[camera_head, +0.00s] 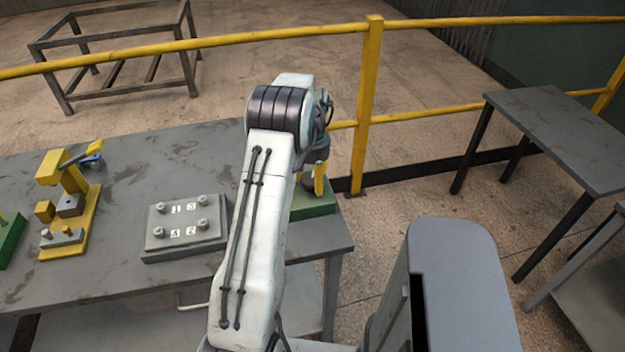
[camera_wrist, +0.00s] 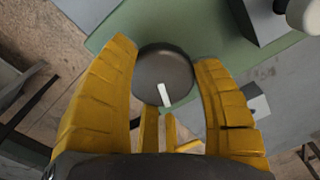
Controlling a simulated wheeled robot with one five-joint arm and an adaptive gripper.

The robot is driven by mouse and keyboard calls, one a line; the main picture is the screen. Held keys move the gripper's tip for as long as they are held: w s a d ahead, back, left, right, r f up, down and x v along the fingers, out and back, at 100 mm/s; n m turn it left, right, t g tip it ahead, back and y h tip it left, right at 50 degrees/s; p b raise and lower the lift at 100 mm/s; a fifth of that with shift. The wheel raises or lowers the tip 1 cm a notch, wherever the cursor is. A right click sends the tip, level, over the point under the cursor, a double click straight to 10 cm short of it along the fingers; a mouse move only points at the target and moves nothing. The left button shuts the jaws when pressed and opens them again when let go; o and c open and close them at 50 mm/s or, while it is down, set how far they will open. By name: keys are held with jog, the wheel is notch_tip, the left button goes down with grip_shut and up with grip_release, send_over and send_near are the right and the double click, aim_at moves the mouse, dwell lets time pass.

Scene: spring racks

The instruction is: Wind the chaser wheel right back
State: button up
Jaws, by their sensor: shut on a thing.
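In the wrist view a round dark wheel (camera_wrist: 163,72) with a white mark on its face sits between the two yellow fingers of my gripper (camera_wrist: 165,80). The white mark points toward the lower edge of that view. My gripper is shut on the wheel, one finger on each side. The wheel is over a green base (camera_wrist: 135,25). In the head view my gripper (camera_head: 319,184) is at the right end of the workbench, over the green base (camera_head: 316,205). My own arm hides most of that fixture there.
A grey block (camera_head: 185,228) with numbered knobs lies on the workbench (camera_head: 130,275), left of my arm. A yellow railing (camera_head: 369,100) runs close behind the bench. A grey side table (camera_head: 560,135) stands at right.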

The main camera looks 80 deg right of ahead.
jog(key=n, duration=0.4)
jog(key=shift+n+b, duration=0.3)
jog(key=n, duration=0.3)
jog(key=shift+n, duration=0.4)
jog(key=n, duration=0.3)
jog(key=shift+n+b, duration=0.3)
jog(key=shift+n, duration=1.7)
jog(key=o, duration=1.2)
jog(key=shift+r, duration=0.1)
